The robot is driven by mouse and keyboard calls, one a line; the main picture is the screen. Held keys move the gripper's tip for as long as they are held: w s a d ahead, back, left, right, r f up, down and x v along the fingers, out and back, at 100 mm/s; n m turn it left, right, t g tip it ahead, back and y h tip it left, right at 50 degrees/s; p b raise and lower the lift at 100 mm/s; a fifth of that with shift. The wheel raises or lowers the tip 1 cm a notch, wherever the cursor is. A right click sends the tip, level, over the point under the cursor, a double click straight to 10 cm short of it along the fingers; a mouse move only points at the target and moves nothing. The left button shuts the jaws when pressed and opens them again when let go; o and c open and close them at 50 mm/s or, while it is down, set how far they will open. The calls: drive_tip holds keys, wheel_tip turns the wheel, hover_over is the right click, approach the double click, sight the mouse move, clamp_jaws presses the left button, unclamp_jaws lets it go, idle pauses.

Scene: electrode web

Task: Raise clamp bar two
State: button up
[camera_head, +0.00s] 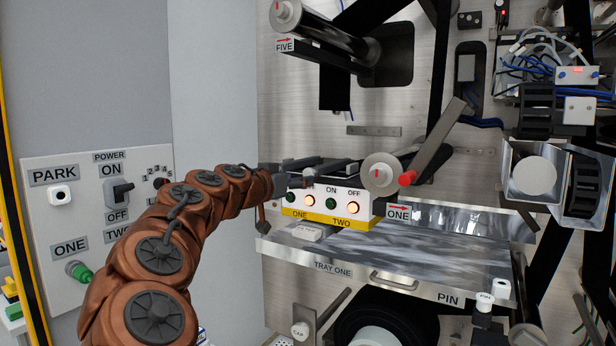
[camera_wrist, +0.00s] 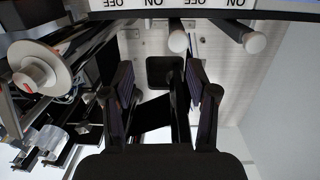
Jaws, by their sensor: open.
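A white control box (camera_head: 325,203) with ON and OFF buttons has a yellow strip lettered ONE and TWO. Two dark bars with pale round ends show beside it in the wrist view, which is upside down. The bar nearer the middle (camera_wrist: 178,40) lies by the left ON/OFF pair and seems to be clamp bar two. The other bar (camera_wrist: 250,38) is to its right. In the head view the dark bars (camera_head: 340,166) lie just above the box. My gripper (camera_wrist: 159,78) is open and empty, its fingers apart from both bars. In the head view it is hard to separate from the bars.
A roller (camera_head: 381,173) with a red-tipped lever (camera_head: 428,150) stands right of the box. Tray one (camera_head: 420,250) juts out below. A switch panel (camera_head: 100,200) is at the left. A steel machine plate (camera_head: 290,110) lies behind.

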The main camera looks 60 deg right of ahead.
sight(307, 173)
drive_tip(key=shift+h, duration=0.4)
drive_tip(key=shift+w+d+p, duration=0.4)
drive_tip(key=shift+w+d, duration=0.1)
drive_tip(key=shift+d, duration=1.2)
drive_tip(key=shift+w+d+p, duration=0.35)
drive_tip(key=shift+w+d, duration=0.15)
drive_tip(key=shift+d, duration=1.2)
drive_tip(key=shift+w+d+p, duration=0.4)
drive_tip(key=shift+w+d, duration=0.1)
drive_tip(key=shift+d, duration=1.2)
drive_tip(key=shift+c, duration=0.3)
clamp_jaws()
